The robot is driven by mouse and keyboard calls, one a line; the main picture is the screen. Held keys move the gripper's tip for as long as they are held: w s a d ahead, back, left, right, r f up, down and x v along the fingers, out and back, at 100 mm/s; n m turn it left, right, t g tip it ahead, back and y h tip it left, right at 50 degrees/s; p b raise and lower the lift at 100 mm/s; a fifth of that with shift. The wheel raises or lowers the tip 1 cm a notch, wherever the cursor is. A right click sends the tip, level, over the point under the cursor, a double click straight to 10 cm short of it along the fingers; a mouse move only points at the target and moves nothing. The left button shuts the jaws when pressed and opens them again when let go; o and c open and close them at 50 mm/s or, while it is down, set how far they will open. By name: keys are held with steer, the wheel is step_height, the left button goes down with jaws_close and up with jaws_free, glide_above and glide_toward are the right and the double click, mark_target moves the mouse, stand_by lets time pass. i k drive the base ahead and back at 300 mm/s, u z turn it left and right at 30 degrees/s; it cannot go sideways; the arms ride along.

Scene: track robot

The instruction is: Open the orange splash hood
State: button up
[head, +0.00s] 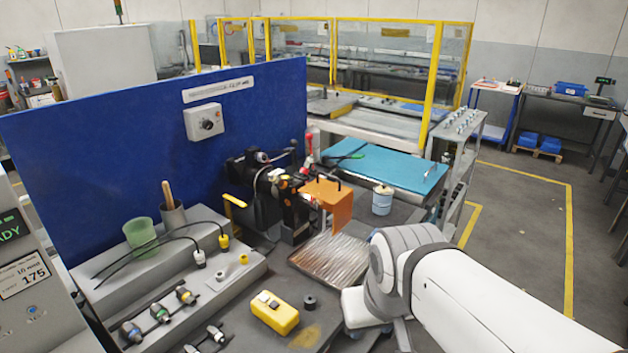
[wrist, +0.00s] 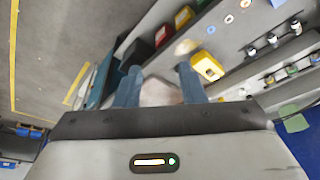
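The orange splash hood (head: 328,200) sits on the dark machine (head: 268,195) at the middle of the bench in the head view. Its flat top and hanging front plate show, with small dark parts on top. I cannot pick it out surely in the wrist view. My gripper (wrist: 159,88) shows in the wrist view with its two blue-grey fingers apart and nothing clearly held between them. In the head view my arm reaches in from the lower right, nearer the camera than the hood and apart from it. The fingers are hidden there.
A ribbed metal tray (head: 329,257) lies before the machine. A white pot (head: 382,200) stands right of the hood. A yellow block (head: 274,312) lies at the front, also seen in the wrist view (wrist: 207,66). A blue panel (head: 160,140) rises behind. Open floor lies right.

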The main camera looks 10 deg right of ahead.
mark_target(340, 204)
steer(key=z, duration=0.05)
steer(key=k, duration=1.3)
steer(key=z, duration=0.45)
steer(key=i, duration=1.8)
steer(key=u, duration=0.75)
